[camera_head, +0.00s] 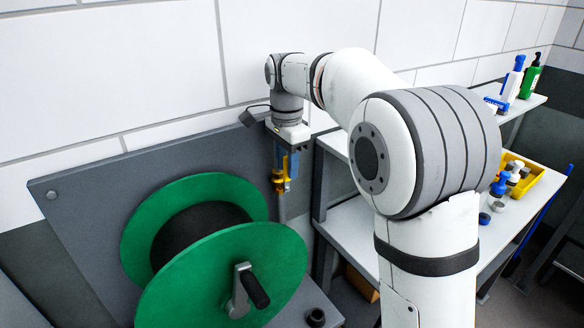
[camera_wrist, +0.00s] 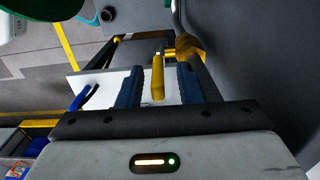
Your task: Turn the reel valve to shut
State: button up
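The reel valve (camera_head: 279,180) shows in the head view as a small yellow and brass fitting on a thin grey pipe beside the reel panel. My gripper (camera_head: 288,165) points down at it and partly hides it. In the wrist view, the valve's yellow lever (camera_wrist: 158,78) lies between the two blue fingers of my gripper (camera_wrist: 158,86). Gaps show on both sides of the lever, so the gripper is open around it and not clamped. The brass-coloured valve body (camera_wrist: 188,46) sits just beyond the right finger. The green hose reel (camera_head: 225,272) with its crank stands left of the valve.
The grey back panel (camera_head: 85,215) is close behind the reel and valve. A shelf unit (camera_head: 345,218) stands right of the valve, partly hidden by my arm. It carries bottles (camera_head: 530,76) and a yellow bin (camera_head: 525,190). A blue-handled item (camera_wrist: 84,96) shows left of my fingers in the wrist view.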

jog(key=shift+f, duration=0.85)
jog(key=shift+c, duration=0.4)
grip_shut()
